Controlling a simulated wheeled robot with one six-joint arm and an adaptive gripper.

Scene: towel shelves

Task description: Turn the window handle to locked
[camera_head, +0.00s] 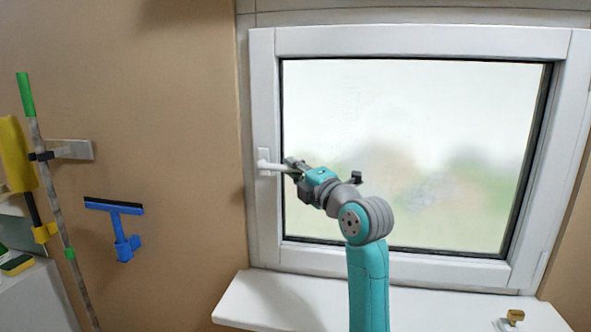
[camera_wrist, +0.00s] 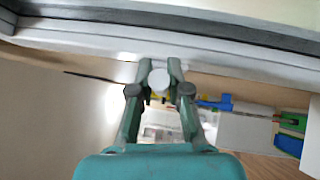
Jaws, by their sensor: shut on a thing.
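The white window handle (camera_head: 272,167) is on the left side of the window frame (camera_head: 263,215). It points right, about level, from its base plate. My gripper (camera_head: 292,167) is at the handle's free end and shut on it. In the wrist view the handle's round white end (camera_wrist: 159,79) sits between the two fingers of my gripper (camera_wrist: 160,85). The window sash looks closed against its frame. The fingers partly hide the handle's end in the head view.
A white sill (camera_head: 270,300) juts out below the window, with a small brass-coloured object (camera_head: 515,317) at its right. A blue squeegee (camera_head: 122,225) hangs on the wall to the left. A pole with a green grip (camera_head: 26,95) and a yellow tool (camera_head: 16,155) stand further left.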

